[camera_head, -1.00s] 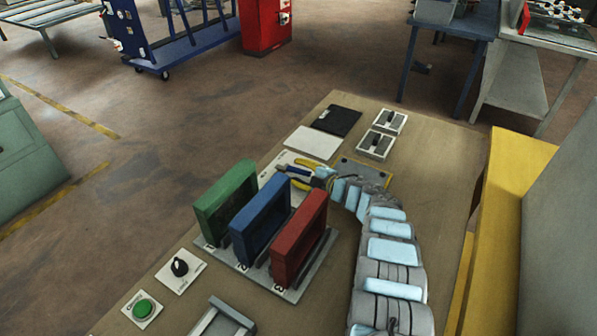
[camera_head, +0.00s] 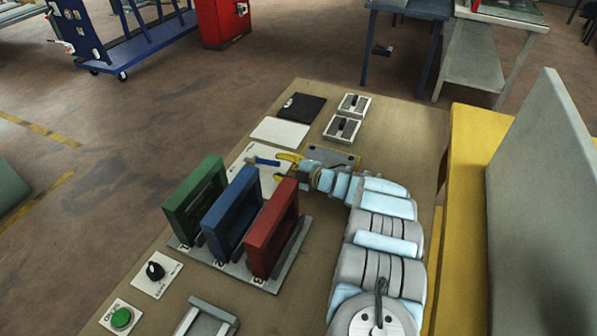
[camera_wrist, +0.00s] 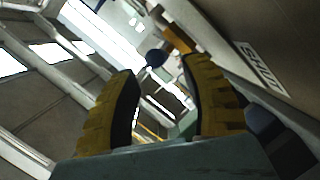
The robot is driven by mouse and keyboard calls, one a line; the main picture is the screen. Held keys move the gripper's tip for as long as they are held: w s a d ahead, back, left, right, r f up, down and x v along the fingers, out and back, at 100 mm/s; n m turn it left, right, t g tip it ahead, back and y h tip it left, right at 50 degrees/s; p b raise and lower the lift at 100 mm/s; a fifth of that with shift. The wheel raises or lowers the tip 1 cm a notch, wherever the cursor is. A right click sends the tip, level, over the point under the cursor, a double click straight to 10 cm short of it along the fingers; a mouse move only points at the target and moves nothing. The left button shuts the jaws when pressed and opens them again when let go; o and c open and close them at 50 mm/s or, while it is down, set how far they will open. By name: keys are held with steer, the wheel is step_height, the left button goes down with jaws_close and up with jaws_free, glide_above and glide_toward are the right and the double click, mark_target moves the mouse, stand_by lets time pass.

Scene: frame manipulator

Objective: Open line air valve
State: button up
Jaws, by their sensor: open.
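The line air valve shows as a blue handle (camera_head: 263,161) on a white plate (camera_head: 247,178) behind the coloured frames in the head view. My gripper (camera_head: 278,167) is at the right of the handle, its yellow fingers pointing left toward it. In the wrist view, my gripper (camera_wrist: 158,66) is open, with a wide gap between the yellow fingers. A rounded dark blue end of the handle (camera_wrist: 156,58) shows in line with this gap, beyond the fingertips. No contact is visible. Part of the plate is hidden by my gripper and the frames.
Green (camera_head: 195,198), blue (camera_head: 231,212) and red (camera_head: 272,228) upright frames stand just in front of the plate. A black knob (camera_head: 155,270) and a green button (camera_head: 121,318) lie front left. White (camera_head: 280,131) and black (camera_head: 302,107) pads and two switches (camera_head: 342,128) are behind.

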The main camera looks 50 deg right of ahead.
steer(key=shift+v, duration=3.25)
